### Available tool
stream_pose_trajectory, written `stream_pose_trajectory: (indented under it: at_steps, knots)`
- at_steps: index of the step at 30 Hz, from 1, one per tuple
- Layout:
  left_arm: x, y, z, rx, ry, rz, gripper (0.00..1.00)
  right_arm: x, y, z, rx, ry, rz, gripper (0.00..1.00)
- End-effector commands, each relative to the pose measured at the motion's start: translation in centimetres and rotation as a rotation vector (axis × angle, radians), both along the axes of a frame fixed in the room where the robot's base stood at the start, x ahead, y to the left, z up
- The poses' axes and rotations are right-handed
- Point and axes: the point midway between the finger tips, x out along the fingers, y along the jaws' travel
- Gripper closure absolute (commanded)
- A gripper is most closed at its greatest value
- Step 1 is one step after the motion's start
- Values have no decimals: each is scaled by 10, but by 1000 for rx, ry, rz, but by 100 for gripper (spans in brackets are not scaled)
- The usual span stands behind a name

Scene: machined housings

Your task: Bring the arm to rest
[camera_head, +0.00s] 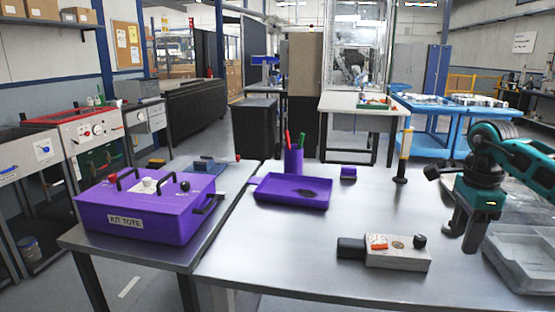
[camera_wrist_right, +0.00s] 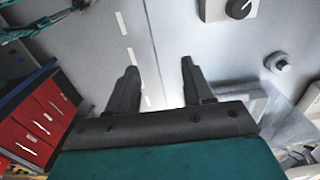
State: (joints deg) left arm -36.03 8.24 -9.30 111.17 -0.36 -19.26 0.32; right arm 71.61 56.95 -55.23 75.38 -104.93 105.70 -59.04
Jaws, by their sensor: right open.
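My right gripper (camera_head: 462,232) is at the right of the head view, above the metal table (camera_head: 290,270), with its fingers pointing down. Its two fingers also show in the right wrist view (camera_wrist_right: 160,85), apart and with nothing between them. My teal right arm comes in from the right edge. A machined housing (camera_head: 398,252) with a dark cylinder at its left end and a black knob lies on the table, left of the gripper and apart from it. My left gripper shows in neither view.
A grey tray (camera_head: 525,278) stands at the table's right edge, close to my right gripper. A purple tray (camera_head: 290,203), a purple pen cup (camera_head: 294,160) and a yellow-topped post (camera_head: 405,145) stand farther back. A purple kit tote (camera_head: 140,228) sits on the left table. The table's front middle is clear.

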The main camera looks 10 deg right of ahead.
Motion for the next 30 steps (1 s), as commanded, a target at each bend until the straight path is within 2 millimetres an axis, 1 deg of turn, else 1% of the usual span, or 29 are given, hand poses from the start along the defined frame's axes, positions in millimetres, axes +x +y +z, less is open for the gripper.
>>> stream_pose_trajectory:
  at_steps: [1, 2, 3, 5, 6, 8, 9, 10, 11, 12, 15, 17, 18, 20, 21, 23, 24, 26, 27, 29, 30]
  knots:
    - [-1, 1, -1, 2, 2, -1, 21, 5, 25, -18, 66, -6, 22, 49]
    - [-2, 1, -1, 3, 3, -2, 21, 7, 40, -27, 109, -14, 27, 49]
    - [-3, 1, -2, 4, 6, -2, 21, 9, 59, -37, 166, -21, 34, 49]
    - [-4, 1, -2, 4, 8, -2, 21, 10, 89, -52, 260, -30, 36, 49]
    - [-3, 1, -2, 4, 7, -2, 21, 10, 111, -62, 330, -34, 31, 49]
    - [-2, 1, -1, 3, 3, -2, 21, 8, 146, -76, 450, -32, 16, 49]
    - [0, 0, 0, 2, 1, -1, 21, 4, 173, -85, 541, -24, -3, 49]
    - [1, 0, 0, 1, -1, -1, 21, 1, 193, -90, 615, -17, -23, 49]
    - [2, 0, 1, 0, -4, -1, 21, -3, 213, -94, 693, -6, -47, 49]
    - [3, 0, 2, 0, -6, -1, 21, -8, 239, -98, 800, 13, -91, 49]
    - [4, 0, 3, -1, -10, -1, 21, -23, 296, -100, 1070, 83, -243, 49]
    - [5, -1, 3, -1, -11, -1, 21, -30, 321, -97, 1226, 139, -359, 49]
    - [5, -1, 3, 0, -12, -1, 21, -34, 335, -93, 1325, 183, -447, 49]
    - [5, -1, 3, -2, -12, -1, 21, -38, 349, -89, 1465, 257, -597, 49]
    - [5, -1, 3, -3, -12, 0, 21, -39, 355, -87, 1553, 309, -705, 49]
    - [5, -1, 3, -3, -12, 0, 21, -40, 359, -86, 1673, 393, -882, 49]
    - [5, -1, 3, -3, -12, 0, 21, -40, 359, -87, 1746, 454, -1008, 49]
    - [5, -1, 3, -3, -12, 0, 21, -40, 354, -92, 1839, 549, -1211, 49]
    - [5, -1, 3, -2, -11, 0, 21, -41, 348, -99, 1891, 615, -1354, 49]
    - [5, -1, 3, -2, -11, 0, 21, -43, 336, -114, 1953, 716, -1580, 49]
    - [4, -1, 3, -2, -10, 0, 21, -46, 327, -126, 1983, 784, -1738, 49]
